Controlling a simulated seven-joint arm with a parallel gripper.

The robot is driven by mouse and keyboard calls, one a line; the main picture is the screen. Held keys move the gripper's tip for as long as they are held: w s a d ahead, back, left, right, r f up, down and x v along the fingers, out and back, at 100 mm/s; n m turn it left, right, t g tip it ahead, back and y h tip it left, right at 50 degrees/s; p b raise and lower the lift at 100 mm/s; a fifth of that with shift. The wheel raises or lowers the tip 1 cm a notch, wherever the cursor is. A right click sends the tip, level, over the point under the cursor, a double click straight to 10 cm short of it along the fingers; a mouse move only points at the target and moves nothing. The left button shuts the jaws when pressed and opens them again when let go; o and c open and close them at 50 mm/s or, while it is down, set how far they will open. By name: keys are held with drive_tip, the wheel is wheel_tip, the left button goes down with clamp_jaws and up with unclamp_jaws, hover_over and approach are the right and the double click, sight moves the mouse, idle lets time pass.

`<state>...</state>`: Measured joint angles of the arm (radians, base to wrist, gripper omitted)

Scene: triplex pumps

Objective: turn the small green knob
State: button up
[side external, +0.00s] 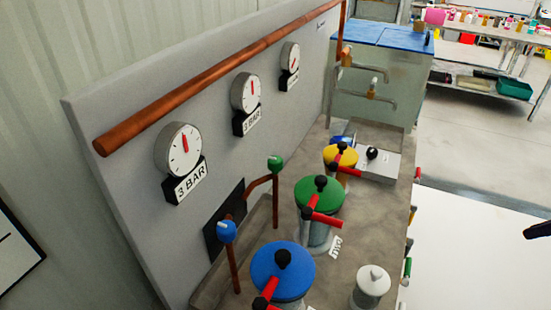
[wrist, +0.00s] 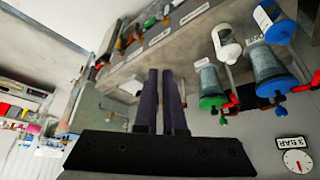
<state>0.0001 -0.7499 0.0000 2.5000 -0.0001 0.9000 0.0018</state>
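The small green knob (side external: 275,163) sits on top of a thin bent copper pipe in front of the grey gauge panel, in the side external view. Nothing touches it. A larger green lid (side external: 319,190) with a red and black handle stands just in front and to its right. At the right edge of the side external view a dark tip of my gripper (side external: 537,230) shows, far from the knob. In the wrist view my gripper (wrist: 160,72) has two dark parallel fingers, close together with a narrow gap and nothing between them.
A small blue knob (side external: 227,231), a large blue lid (side external: 283,268) and a yellow lid (side external: 341,155) with red handles crowd the bench. A white cap (side external: 370,283) stands at the front. A copper pipe (side external: 225,72) runs above three gauges. The space between gripper and bench looks clear.

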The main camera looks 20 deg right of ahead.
drive_tip(key=shift+o, duration=1.2)
drive_tip(key=o, duration=0.7)
drive_tip(key=w+r, duration=0.1)
drive_tip(key=r, duration=0.1)
drive_tip(key=w+r+m, duration=0.1)
drive_tip(key=r, duration=0.1)
drive_tip(key=w+r+m, duration=0.1)
drive_tip(key=r, duration=0.1)
drive_tip(key=shift+w+d+r+t, duration=0.1)
drive_tip(key=shift+d+r+t, duration=0.2)
drive_tip(key=shift+r, duration=0.1)
drive_tip(key=w+a+r+m, duration=0.1)
drive_tip(key=w+a+r, duration=0.4)
drive_tip(key=w, duration=0.4)
drive_tip(key=w+a+r, duration=0.3)
drive_tip(key=w+r, duration=0.4)
drive_tip(key=w, duration=0.2)
drive_tip(key=n+g, duration=0.2)
drive_tip(key=n, duration=0.1)
hover_over(276, 160)
drive_tip(key=s, duration=0.6)
wheel_tip(276, 160, down, 12)
drive_tip(key=x, duration=0.9)
drive_tip(key=w+x, duration=0.1)
drive_tip(key=x, duration=0.3)
